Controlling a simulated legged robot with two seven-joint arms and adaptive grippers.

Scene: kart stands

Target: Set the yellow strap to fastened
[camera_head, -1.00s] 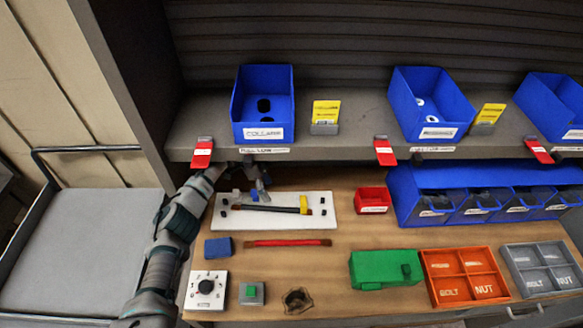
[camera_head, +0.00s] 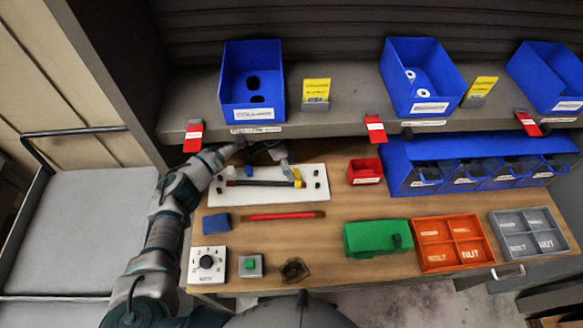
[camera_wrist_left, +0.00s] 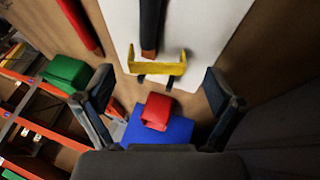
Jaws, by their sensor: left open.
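The yellow strap (camera_head: 298,178) stands at the right end of a dark rod (camera_head: 262,183) on a white board (camera_head: 312,192). In the left wrist view the strap (camera_wrist_left: 158,68) is a bent yellow band across the rod's end. I cannot tell whether it is fastened. My left gripper (camera_head: 277,153) is above the board's back edge, up and left of the strap in the head view. In the left wrist view the gripper (camera_wrist_left: 158,100) has its fingers wide apart with nothing between them, one to each side of the strap's line. My right gripper is not in view.
The shelf (camera_head: 345,122) with blue bins overhangs behind the board. A red bin (camera_head: 365,172) stands right of the board. A red bar (camera_head: 284,216), blue block (camera_head: 216,223) and green box (camera_head: 376,237) lie in front. Bare bench lies between them.

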